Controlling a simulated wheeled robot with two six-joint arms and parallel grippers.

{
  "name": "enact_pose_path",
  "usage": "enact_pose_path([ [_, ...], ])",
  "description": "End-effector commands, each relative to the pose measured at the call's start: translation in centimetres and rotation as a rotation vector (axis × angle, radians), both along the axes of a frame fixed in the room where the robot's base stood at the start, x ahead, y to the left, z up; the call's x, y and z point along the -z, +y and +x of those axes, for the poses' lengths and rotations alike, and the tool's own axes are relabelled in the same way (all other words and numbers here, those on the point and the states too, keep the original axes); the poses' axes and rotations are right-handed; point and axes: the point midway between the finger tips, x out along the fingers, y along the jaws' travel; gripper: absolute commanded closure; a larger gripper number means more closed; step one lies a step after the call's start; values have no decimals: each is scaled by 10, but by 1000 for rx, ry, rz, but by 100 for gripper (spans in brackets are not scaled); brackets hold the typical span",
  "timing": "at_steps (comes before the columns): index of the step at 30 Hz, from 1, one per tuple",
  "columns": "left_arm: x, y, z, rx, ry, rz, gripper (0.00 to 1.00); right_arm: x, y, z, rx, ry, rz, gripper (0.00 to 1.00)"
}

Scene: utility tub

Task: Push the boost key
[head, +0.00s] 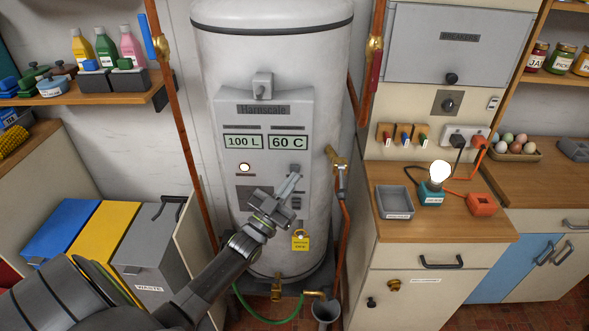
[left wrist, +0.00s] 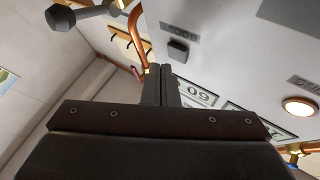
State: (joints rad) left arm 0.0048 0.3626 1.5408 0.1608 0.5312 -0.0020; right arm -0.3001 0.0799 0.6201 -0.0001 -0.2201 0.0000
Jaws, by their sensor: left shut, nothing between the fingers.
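The white water heater (head: 275,50) stands in the middle of the head view, with a grey control panel (head: 262,112) on its front. A small grey key (head: 295,168) sits under the "60 C" display (head: 288,142). My right gripper is out of view.
A lit round lamp (head: 244,167) and a "100 L" display (head: 242,142) are on the panel's left. A yellow tag (head: 300,243) hangs lower on the heater. Copper pipes (head: 180,130) run beside it. A counter (head: 440,222) with a grey tray (head: 396,203) stands at right.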

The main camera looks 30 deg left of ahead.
Motion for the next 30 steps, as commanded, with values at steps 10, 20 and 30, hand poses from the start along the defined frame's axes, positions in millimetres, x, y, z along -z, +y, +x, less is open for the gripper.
enact_pose_path([
  [10,-2,-13,-23,-1,1,-1,100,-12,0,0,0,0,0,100],
  [20,-1,-26,-42,0,0,0,100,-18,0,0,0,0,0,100],
  [30,0,-26,-43,0,0,0,100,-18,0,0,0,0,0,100],
])
